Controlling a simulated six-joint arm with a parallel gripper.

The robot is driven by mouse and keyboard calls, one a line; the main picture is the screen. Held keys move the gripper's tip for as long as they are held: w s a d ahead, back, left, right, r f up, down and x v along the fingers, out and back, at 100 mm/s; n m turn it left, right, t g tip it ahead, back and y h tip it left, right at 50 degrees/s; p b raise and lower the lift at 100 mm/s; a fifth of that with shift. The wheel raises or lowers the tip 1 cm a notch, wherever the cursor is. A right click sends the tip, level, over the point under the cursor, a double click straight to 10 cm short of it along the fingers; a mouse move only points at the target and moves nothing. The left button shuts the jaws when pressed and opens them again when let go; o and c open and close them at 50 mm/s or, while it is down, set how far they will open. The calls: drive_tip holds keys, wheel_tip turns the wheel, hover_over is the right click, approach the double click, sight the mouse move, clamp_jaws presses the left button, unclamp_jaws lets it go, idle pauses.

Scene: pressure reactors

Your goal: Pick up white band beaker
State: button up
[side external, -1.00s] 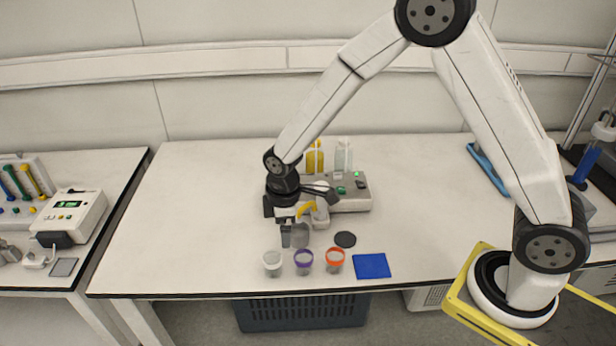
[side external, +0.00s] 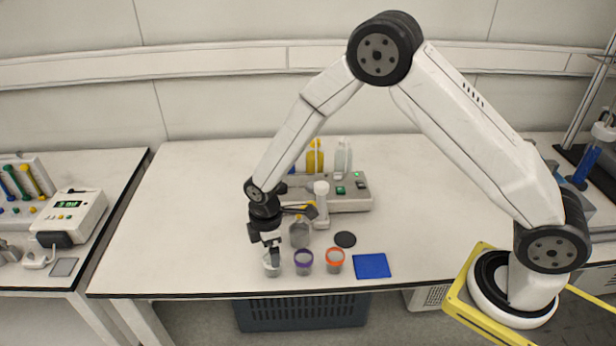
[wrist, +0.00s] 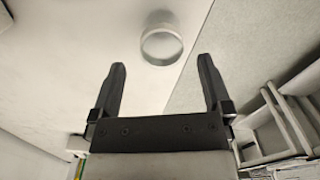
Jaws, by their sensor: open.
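The white band beaker (side external: 271,269) stands upright near the front edge of the table, leftmost in a row of three beakers. In the wrist view my gripper (wrist: 161,72) is open and empty, with no finger seen touching the beaker.
A purple band beaker (side external: 304,264) stands close to the right, then an orange band beaker (side external: 335,262). A blue square mat (side external: 371,266) and black disc (side external: 345,239) lie farther right. A reactor device (side external: 345,193) with bottles stands behind. The table (side external: 190,220) is clear on the left.

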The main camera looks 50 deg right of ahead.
drive_tip(key=shift+f, duration=0.1)
drive_tip(key=shift+s+f, duration=0.1)
drive_tip(key=shift+f, duration=2.45)
drive_tip(key=c, duration=1.3)
drive_tip(key=shift+r, duration=0.15)
drive_tip(key=shift+r, duration=0.7)
drive_tip(key=s+d+r, duration=0.1)
drive_tip(key=s+r, duration=0.2)
drive_tip(key=s, duration=0.1)
drive_tip(key=s+d+r, duration=0.1)
drive_tip(key=s+r, duration=0.3)
drive_tip(key=s, duration=0.1)
drive_tip(key=s+d+r, duration=0.1)
drive_tip(key=s+r, duration=0.3)
drive_tip(key=shift+s+r, duration=0.2)
drive_tip(key=shift+s, duration=0.2)
